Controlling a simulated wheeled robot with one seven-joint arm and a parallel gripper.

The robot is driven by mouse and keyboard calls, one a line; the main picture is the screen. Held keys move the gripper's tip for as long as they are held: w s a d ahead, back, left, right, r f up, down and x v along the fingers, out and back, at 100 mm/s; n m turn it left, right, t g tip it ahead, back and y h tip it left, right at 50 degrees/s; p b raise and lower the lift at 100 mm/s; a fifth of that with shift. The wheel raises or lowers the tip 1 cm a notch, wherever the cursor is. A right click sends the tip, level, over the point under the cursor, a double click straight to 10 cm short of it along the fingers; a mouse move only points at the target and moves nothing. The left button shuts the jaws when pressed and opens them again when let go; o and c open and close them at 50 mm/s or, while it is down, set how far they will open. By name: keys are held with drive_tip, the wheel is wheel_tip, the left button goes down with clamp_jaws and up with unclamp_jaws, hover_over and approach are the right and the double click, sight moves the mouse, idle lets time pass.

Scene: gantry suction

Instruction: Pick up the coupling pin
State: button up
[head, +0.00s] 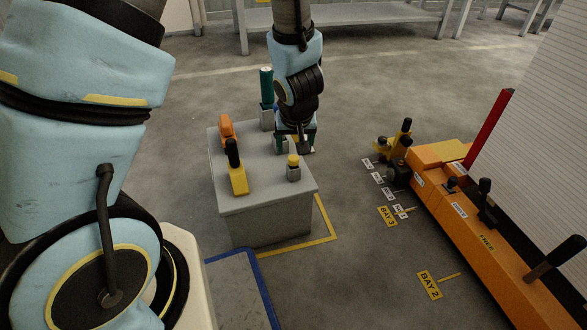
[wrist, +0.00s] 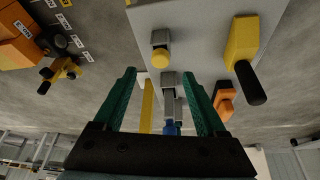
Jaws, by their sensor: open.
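My gripper (head: 297,142) points down over the back right of a grey cabinet (head: 268,212). Its green fingers stand apart in the wrist view (wrist: 161,78), with nothing clamped between them. Between and beyond them shows a narrow grey stepped piece (wrist: 171,88), with a blue part (wrist: 171,128) nearer the palm. A small grey piece with a yellow knob (head: 293,170) stands on the cabinet top nearer the head camera; it also shows just past the fingertips in the wrist view (wrist: 160,52). I cannot tell for sure which piece is the coupling pin.
A yellow tool with a black handle (head: 238,178) and an orange tool (head: 226,129) sit on the cabinet's left. A green cylinder (head: 266,84) stands at its back. An orange machine with levers (head: 440,155) is at right. Open floor lies between it and the cabinet.

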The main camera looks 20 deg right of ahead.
sight(293, 159)
drive_tip(key=b+x, duration=0.4)
drive_tip(key=x, duration=0.3)
drive_tip(key=shift+w+b, duration=0.1)
drive_tip(key=shift+b, duration=0.2)
drive_tip(key=shift+r, duration=0.1)
clamp_jaws()
